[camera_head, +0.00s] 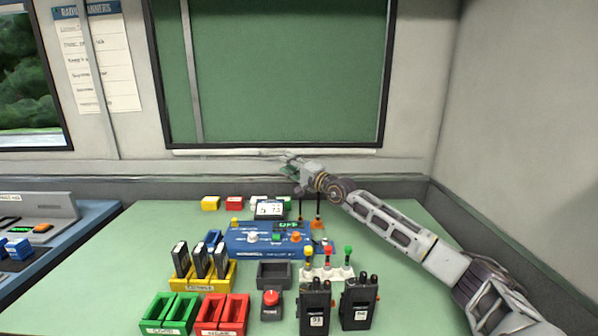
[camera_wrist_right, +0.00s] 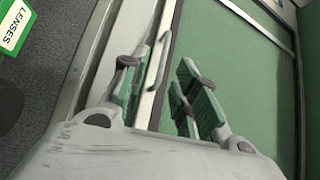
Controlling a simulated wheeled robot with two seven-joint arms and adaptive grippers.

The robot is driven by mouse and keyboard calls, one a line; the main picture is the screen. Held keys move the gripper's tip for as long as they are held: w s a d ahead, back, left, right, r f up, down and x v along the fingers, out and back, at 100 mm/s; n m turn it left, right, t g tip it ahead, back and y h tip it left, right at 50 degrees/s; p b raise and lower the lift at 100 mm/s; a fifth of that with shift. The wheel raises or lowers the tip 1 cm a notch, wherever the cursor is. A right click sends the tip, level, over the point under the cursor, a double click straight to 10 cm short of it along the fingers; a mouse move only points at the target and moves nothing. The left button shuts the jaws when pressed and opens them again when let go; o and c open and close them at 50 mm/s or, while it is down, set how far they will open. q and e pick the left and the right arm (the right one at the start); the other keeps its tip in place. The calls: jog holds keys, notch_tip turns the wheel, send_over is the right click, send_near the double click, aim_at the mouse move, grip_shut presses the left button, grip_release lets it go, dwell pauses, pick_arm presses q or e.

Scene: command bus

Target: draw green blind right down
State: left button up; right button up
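The green blind (camera_head: 290,75) covers the visible part of the window behind the counter; its top is cut off by the frame. A pale bar (camera_head: 225,152) runs along the bottom of the window. The blind also fills the right of the right wrist view (camera_wrist_right: 245,85). My right gripper (camera_head: 288,160) is just below the bar, near its middle. In the right wrist view the fingers (camera_wrist_right: 160,75) are apart, with a pale rail and a thin handle-like piece between them. I cannot tell whether they touch it. My left gripper is not in view.
The green counter (camera_head: 400,300) below holds a blue panel (camera_head: 245,240), two black radios (camera_head: 315,308), coloured trays (camera_head: 170,312), a red button (camera_head: 271,300) and colour-topped levers (camera_head: 347,262). A blue console (camera_head: 50,240) stands left. The counter's right side is mostly clear.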

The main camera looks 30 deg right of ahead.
jog(key=shift+v, duration=2.4)
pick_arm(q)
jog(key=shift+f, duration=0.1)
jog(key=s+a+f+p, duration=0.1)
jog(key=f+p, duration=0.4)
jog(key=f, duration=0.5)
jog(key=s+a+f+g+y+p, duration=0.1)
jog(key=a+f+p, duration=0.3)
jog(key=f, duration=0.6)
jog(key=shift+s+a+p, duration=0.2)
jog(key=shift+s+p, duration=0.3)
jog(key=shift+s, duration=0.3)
pick_arm(e)
notch_tip(320, 180, up, 10)
